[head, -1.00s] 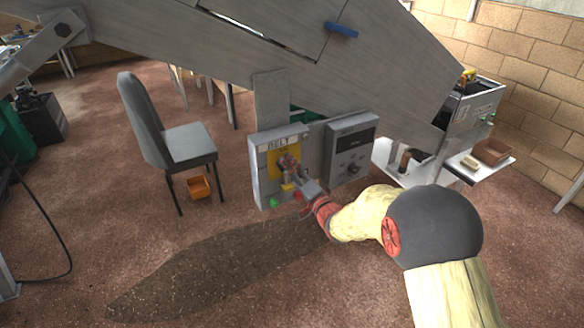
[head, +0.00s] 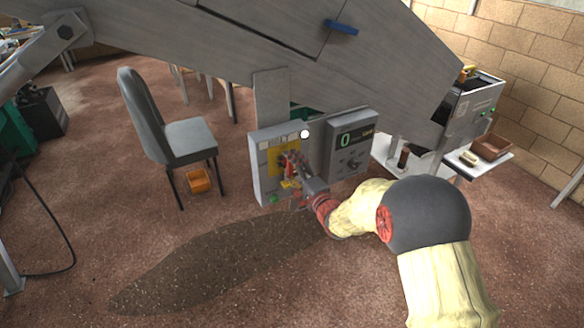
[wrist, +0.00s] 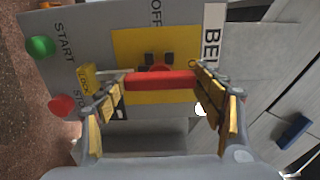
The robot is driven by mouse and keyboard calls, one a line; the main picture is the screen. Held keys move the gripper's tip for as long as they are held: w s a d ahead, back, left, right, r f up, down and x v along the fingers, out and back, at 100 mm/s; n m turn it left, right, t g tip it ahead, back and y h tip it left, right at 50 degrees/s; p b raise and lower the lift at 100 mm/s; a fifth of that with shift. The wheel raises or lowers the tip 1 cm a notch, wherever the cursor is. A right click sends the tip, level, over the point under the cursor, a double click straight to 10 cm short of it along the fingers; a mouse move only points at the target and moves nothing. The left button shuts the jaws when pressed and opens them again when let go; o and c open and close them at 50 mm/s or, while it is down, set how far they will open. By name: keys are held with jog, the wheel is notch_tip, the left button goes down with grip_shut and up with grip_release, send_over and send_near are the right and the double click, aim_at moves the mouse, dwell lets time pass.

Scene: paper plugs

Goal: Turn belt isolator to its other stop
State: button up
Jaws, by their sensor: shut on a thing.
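The belt isolator is a red handle (wrist: 160,81) on a yellow plate (wrist: 125,45) on the grey BELT box (head: 262,185). In the wrist view the handle lies across the picture, in line with the box's upright direction. "OFF" is printed beside it on the plate's top side in that view. My gripper (head: 290,168) is at the box front, and the wrist view shows its fingers (wrist: 155,85) shut on the handle, one at each end. Any other position label is hidden.
A green START button (wrist: 40,46), a red STOP button (wrist: 61,105) and a yellow LOCK tag (wrist: 87,78) sit near the handle. A white lamp (head: 305,134) is lit at the box's top corner. A second box (head: 350,150) shows "0". The conveyor frame (head: 200,50) hangs above.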

jog(key=o, duration=1.1)
jog(key=shift+o, duration=0.2)
jog(key=v, duration=1.2)
